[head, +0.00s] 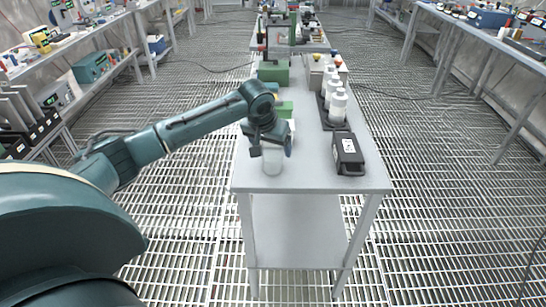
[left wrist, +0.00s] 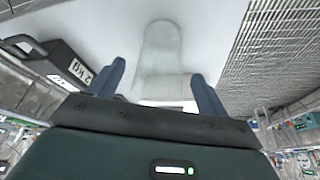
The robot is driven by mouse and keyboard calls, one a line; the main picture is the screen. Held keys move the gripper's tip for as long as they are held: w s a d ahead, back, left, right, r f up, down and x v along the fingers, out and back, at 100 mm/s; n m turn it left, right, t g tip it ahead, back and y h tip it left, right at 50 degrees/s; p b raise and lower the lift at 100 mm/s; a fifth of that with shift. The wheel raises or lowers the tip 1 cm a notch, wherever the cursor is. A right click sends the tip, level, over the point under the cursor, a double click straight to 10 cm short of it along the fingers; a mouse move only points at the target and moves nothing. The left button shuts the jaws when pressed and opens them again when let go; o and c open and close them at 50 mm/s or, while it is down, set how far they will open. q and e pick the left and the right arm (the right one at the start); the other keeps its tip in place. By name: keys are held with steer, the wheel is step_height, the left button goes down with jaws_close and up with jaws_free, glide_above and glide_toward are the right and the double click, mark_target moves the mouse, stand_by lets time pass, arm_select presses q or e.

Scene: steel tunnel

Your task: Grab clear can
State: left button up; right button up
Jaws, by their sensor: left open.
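The clear can (head: 273,161) stands upright near the front left of the grey table (head: 310,178). In the left wrist view the can (left wrist: 161,55) is a pale, see-through cylinder ahead of my gripper, lying in line with the gap between the fingers. My left gripper (head: 272,147) is just above and around the can's top in the head view; its fingers also show in the left wrist view (left wrist: 160,82), spread apart on either side of the can's near end. Whether they touch the can cannot be told. My right gripper is not in view.
A black 2 KG weight (head: 348,154) sits on the table to the right of the can. White bottles (head: 337,106) stand in a dark rack behind it. Green boxes (head: 273,72) are further back. The table's front edge is close to the can.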

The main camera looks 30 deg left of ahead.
arm_select(q)
steer(key=x, duration=0.4)
steer(key=shift+r, duration=0.1)
steer(key=c, duration=1.1)
steer(key=shift+o, duration=0.2)
